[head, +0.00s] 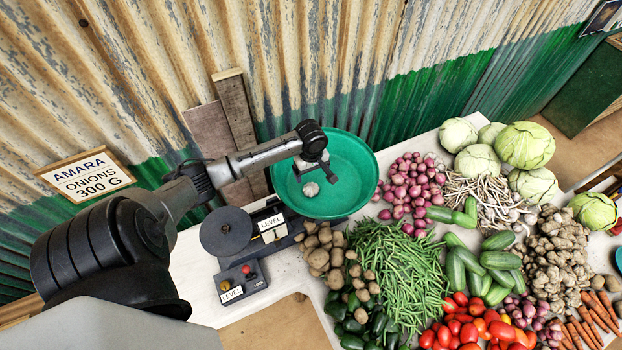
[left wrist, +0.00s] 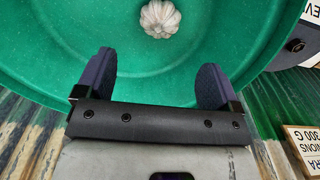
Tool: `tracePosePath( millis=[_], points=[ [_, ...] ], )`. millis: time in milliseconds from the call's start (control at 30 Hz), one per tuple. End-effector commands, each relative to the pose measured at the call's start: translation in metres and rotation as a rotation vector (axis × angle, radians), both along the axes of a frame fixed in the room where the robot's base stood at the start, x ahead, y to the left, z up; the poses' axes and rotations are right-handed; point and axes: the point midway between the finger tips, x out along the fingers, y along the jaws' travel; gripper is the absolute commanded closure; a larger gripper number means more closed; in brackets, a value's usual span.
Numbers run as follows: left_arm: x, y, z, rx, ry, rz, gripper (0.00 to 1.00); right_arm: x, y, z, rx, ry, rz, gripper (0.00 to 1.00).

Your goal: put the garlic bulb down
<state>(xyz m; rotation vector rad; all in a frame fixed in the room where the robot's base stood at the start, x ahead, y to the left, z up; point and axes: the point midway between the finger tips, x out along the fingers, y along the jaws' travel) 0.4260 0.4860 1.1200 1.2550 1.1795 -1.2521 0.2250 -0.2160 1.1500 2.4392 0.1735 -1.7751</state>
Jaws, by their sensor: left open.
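The garlic bulb (head: 311,189) is small and whitish and lies in the green balance pan (head: 352,170). My left gripper (head: 311,167) is over the pan, just behind the bulb in the head view. In the left wrist view the jaws (left wrist: 155,82) stand wide apart with nothing between them. The garlic bulb (left wrist: 160,18) lies beyond the fingertips, apart from them, on the floor of the green pan (left wrist: 60,50). My right gripper is in neither view.
The balance has a dark round plate (head: 226,231) left of the pan and LEVEL labels. Potatoes (head: 325,250), red onions (head: 413,185) and green beans (head: 395,280) crowd the table on the right. A corrugated wall (head: 300,60) stands behind. Bare table (head: 195,275) shows at the left.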

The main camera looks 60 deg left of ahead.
Motion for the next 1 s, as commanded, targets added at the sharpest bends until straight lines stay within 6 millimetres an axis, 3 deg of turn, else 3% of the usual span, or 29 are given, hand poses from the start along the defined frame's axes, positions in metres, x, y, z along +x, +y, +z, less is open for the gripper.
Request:
tracePosePath(
  millis=[300, 1000],
  points=[
    [0.000, 0.000, 0.030, 0.000, 0.001, -0.001, 0.12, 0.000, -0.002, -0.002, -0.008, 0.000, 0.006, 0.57],
    [0.000, 0.000, 0.034, 0.000, 0.001, 0.000, 0.12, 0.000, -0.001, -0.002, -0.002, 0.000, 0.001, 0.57]
  ],
)
